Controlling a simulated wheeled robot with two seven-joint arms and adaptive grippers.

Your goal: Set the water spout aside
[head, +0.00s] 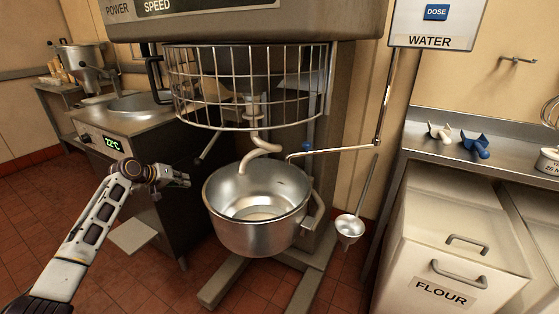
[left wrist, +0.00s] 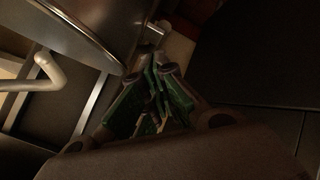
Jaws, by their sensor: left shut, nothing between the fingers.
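The water spout (head: 335,150) is a thin metal pipe. It reaches left from the wall pipe below the water box (head: 433,42), and its bent tip hangs over the right rim of the mixer bowl (head: 256,225). My left gripper (head: 186,181) is shut and empty, just left of the bowl and apart from the spout. In the left wrist view its closed fingers (left wrist: 155,62) are near a curved metal surface. A pale bent rod (left wrist: 38,75) also shows there; I cannot tell what it is. My right gripper is not in view.
A wire guard (head: 248,85) and the dough hook (head: 262,145) are above the bowl. A small metal funnel cup (head: 348,229) hangs right of the bowl. A flour bin (head: 450,250) stands at right. A counter with a 22°C display (head: 112,143) stands left.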

